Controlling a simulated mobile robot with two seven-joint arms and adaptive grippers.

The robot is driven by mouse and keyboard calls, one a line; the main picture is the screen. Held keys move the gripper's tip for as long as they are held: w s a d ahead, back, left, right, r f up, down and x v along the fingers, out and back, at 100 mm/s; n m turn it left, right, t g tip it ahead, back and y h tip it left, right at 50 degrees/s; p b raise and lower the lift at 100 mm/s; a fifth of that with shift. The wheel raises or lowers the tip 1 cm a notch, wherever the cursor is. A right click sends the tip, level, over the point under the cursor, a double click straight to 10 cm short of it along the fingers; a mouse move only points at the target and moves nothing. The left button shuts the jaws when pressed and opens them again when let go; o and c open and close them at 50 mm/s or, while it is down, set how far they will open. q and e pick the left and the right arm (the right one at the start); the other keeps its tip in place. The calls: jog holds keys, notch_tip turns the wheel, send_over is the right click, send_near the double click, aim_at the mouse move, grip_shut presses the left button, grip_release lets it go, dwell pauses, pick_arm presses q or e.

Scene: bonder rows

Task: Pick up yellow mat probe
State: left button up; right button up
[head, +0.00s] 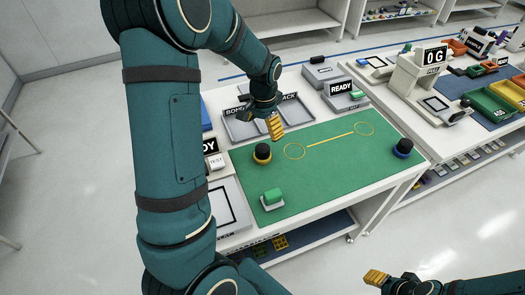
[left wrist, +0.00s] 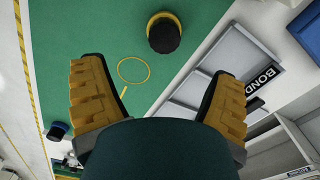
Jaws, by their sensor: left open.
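The yellow probe (head: 262,153), a black knob with a yellow base ring, stands upright on the green mat (head: 330,170) near its left edge. In the left wrist view the yellow probe (left wrist: 164,34) is at top centre, beyond the fingertips. My left gripper (head: 275,127) is open and empty, above the mat and slightly behind and right of the probe. Its two yellow fingers are spread in the left wrist view (left wrist: 158,78). My right gripper (head: 376,277) is low at the bottom right, away from the table; its opening is unclear.
A blue-ringed black probe (head: 402,148) stands at the mat's right end. A green block on a grey base (head: 272,198) sits at the mat's front left. Grey trays (head: 238,128) lie behind the mat, beside a READY display (head: 341,88). The mat's middle is clear.

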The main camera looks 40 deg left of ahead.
aim_at(261, 148)
pick_arm(q)
notch_tip(261, 148, down, 6)
jog(key=shift+f+b, duration=0.15)
jog(key=shift+b, duration=0.2)
jog(key=shift+a+f+b, duration=0.2)
jog(key=shift+f, duration=1.15)
jog(key=shift+a+f+b, duration=0.2)
jog(key=shift+f, duration=1.15)
jog(key=shift+r, duration=0.1)
jog(key=c, duration=1.4)
